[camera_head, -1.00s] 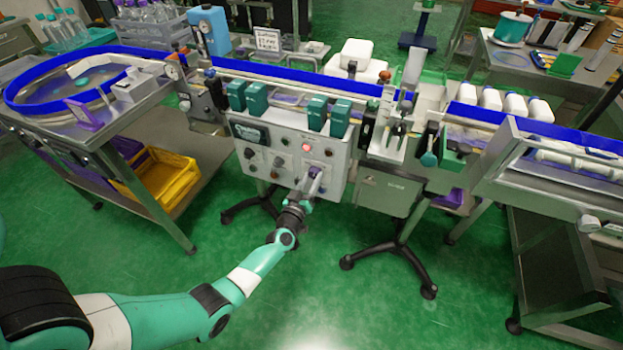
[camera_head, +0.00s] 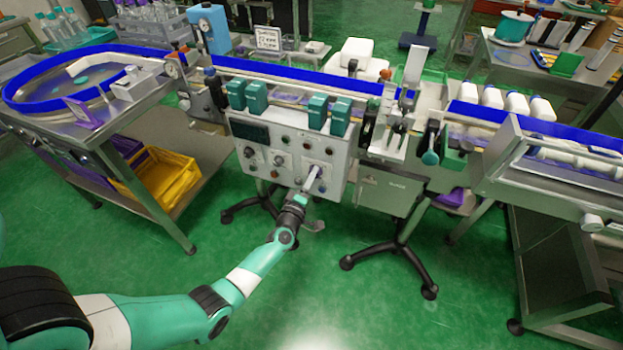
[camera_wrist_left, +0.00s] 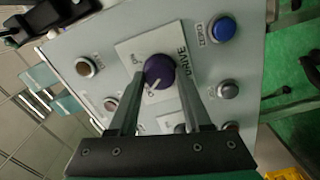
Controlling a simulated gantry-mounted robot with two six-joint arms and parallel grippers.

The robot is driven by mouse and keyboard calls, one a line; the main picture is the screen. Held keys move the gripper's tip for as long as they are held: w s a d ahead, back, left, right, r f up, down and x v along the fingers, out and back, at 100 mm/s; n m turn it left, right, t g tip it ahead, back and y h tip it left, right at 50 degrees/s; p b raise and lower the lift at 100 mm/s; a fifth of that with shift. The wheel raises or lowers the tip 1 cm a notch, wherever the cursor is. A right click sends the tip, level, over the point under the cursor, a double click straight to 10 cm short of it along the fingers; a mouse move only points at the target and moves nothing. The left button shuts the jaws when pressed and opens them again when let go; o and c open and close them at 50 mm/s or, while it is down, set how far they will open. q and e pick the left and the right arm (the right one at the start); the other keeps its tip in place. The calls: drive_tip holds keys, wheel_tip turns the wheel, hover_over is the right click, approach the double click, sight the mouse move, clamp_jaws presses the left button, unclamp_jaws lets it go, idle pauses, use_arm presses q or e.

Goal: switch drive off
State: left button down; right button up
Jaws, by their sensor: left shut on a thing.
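The drive knob (camera_wrist_left: 159,71) is a round dark purple selector on a pale plate lettered DRIVE. Its white pointer line aims at the lower-left of the wrist view, towards a small mark that looks like O. My left gripper (camera_wrist_left: 158,88) is shut on the knob, one finger on each side. In the head view my left gripper (camera_head: 313,179) reaches up to the lower right of the control panel (camera_head: 275,175) and hides the knob there. The panel's lamp (camera_head: 305,147) and display (camera_head: 251,133) look dark. My right gripper is not in view.
A conveyor with blue rails (camera_head: 300,76) runs above the panel. A stand's black feet (camera_head: 390,250) are below. The green floor in front is clear.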

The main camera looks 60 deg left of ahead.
use_arm(q)
drive_tip(key=shift+n, duration=0.8)
drive_tip(key=shift+c, duration=1.7)
unclamp_jaws()
drive_tip(key=p+v, duration=0.4)
drive_tip(key=v, duration=0.7)
drive_tip(key=shift+s+d, duration=0.2)
drive_tip(key=shift+s, duration=0.05)
